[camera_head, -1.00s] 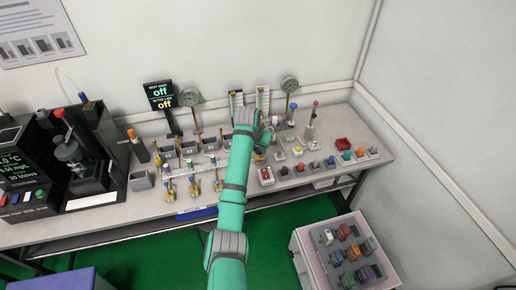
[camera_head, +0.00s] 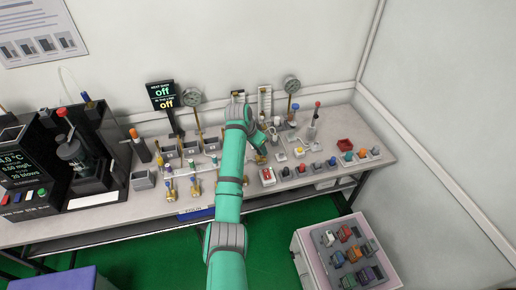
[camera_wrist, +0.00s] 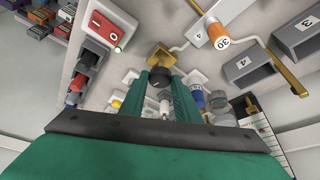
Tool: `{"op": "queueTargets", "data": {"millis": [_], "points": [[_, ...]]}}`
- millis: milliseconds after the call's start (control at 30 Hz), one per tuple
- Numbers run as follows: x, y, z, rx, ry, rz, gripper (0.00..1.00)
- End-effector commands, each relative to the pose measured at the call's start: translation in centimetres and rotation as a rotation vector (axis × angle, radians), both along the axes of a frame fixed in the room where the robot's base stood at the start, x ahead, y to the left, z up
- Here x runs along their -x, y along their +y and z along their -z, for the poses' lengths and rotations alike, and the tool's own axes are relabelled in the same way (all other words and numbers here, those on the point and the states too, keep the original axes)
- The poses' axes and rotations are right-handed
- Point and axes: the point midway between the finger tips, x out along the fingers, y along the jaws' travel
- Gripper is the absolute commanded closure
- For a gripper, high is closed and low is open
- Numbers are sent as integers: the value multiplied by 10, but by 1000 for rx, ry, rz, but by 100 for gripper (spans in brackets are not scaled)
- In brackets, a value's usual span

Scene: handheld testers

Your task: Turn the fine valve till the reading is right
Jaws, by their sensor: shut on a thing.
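In the wrist view a black round knob (camera_wrist: 159,78), which looks like the fine valve, sits between the two green fingers of my gripper (camera_wrist: 161,92). The fingers are shut on it, one on each side. A brass block (camera_wrist: 161,56) is just beyond the knob. In the head view my arm covers most of the gripper and the knob. Two round dial gauges, a left one (camera_head: 192,97) and a right one (camera_head: 291,84), stand on posts at the back of the bench. Their needles are too small to read. The black display (camera_head: 162,95) reads "off" on two lines.
Brass valves (camera_head: 194,188) stand in a row left of my arm. Grey bins (camera_head: 190,150) are behind them. A switch box (camera_wrist: 111,29) and an orange-capped fitting marked 30 (camera_wrist: 219,36) are near the gripper. A side cart (camera_head: 346,255) stands at the lower right.

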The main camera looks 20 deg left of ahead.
Motion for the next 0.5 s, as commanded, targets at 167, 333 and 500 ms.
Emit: {"op": "queueTargets", "data": {"millis": [167,333,500], "points": [[1,3,0,-1,-1,-5,93],[2,5,0,-1,1,-8,53],[2,7,0,-1,1,-10,53]]}}
